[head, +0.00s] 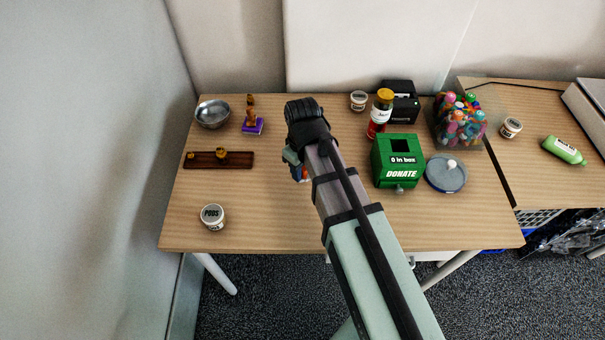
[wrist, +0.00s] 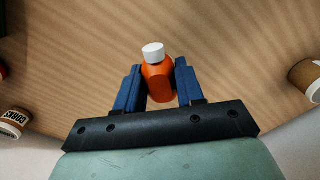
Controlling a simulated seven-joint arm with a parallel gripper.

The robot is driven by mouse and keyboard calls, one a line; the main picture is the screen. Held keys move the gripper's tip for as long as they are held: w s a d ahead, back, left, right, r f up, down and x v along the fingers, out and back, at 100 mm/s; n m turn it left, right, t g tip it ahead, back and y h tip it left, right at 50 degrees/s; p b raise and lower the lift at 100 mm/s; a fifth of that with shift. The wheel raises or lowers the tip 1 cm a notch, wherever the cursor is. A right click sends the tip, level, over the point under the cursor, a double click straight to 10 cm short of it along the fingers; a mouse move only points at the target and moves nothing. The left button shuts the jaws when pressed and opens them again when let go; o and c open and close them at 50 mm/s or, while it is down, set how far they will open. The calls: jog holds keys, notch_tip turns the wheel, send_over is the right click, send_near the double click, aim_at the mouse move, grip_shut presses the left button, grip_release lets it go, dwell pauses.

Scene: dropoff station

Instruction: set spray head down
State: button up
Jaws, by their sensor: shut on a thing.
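The spray head (wrist: 158,80) is an orange piece with a white cylindrical tip. In the wrist view it sits between the two blue fingers of my gripper (wrist: 160,90), which is shut on it. In the head view my gripper (head: 299,174) is over the middle of the wooden table (head: 270,225), and my arm hides most of it. Only a bit of orange-red shows by the fingers there. I cannot tell whether the spray head touches the table.
A green donation box (head: 398,165), red bottle with yellow cap (head: 379,118) and grey round dish (head: 445,178) stand right. Left are a metal bowl (head: 212,113), purple-based stand (head: 252,127), dark wooden rack (head: 208,162) and PODS tub (head: 212,217). The table's front middle is clear.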

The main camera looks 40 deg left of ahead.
aim_at(303, 175)
jog(key=shift+f, duration=1.5)
jog(key=shift+f, duration=0.15)
jog(key=o, duration=1)
notch_tip(303, 175, up, 12)
jog(key=shift+r, duration=0.15)
